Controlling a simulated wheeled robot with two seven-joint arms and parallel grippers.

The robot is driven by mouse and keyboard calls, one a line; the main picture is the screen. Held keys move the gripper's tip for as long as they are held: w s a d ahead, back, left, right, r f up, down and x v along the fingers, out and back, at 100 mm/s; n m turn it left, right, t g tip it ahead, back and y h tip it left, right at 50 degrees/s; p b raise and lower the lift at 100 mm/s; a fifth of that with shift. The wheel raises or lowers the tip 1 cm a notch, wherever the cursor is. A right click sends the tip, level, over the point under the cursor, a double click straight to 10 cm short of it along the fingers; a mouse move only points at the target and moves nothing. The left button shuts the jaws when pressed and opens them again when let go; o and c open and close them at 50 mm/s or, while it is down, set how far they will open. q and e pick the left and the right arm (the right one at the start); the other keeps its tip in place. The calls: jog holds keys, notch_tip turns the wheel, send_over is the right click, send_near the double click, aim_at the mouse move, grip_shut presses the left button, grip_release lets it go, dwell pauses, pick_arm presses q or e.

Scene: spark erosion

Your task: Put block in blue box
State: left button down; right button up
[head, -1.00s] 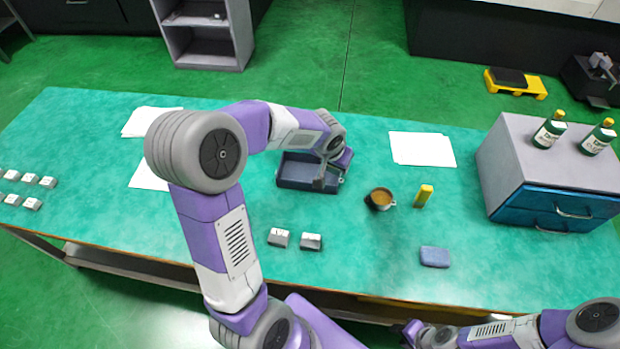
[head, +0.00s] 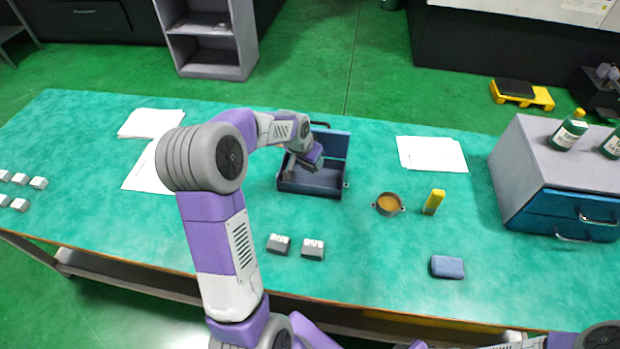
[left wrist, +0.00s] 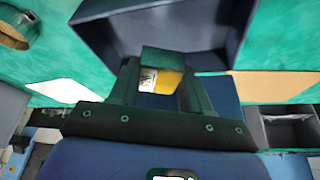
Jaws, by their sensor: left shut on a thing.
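The blue box (head: 312,190) stands open on the table, its lid (head: 333,144) raised at the back. My left gripper (head: 290,166) reaches down over the left part of the box. In the left wrist view, the gripper (left wrist: 160,80) is shut on a small block (left wrist: 163,60) whose front face looks dark. A yellow and white patch shows just below that face; I cannot tell if it belongs to the block. The open box (left wrist: 100,12) lies beyond the fingertips.
Two grey-white blocks (head: 312,249) lie in front of the box. A cup (head: 388,204), a yellow object (head: 434,202) and a blue block (head: 447,267) are to the right. A drawer unit (head: 545,165) with bottles stands at the right. Several pale blocks (head: 38,183) lie far left.

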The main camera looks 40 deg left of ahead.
aim_at(313, 179)
pick_arm(q)
jog(key=shift+f+b, duration=0.8)
jog(key=shift+f, duration=2.35)
jog(key=shift+f, duration=0.15)
jog(key=c, duration=0.5)
grip_release()
jog(key=shift+r, duration=0.2)
jog(key=p+v, duration=0.3)
jog(key=v, duration=0.8)
jog(key=shift+s+r, duration=0.25)
jog(key=shift+r, duration=0.1)
jog(key=shift+d, duration=0.1)
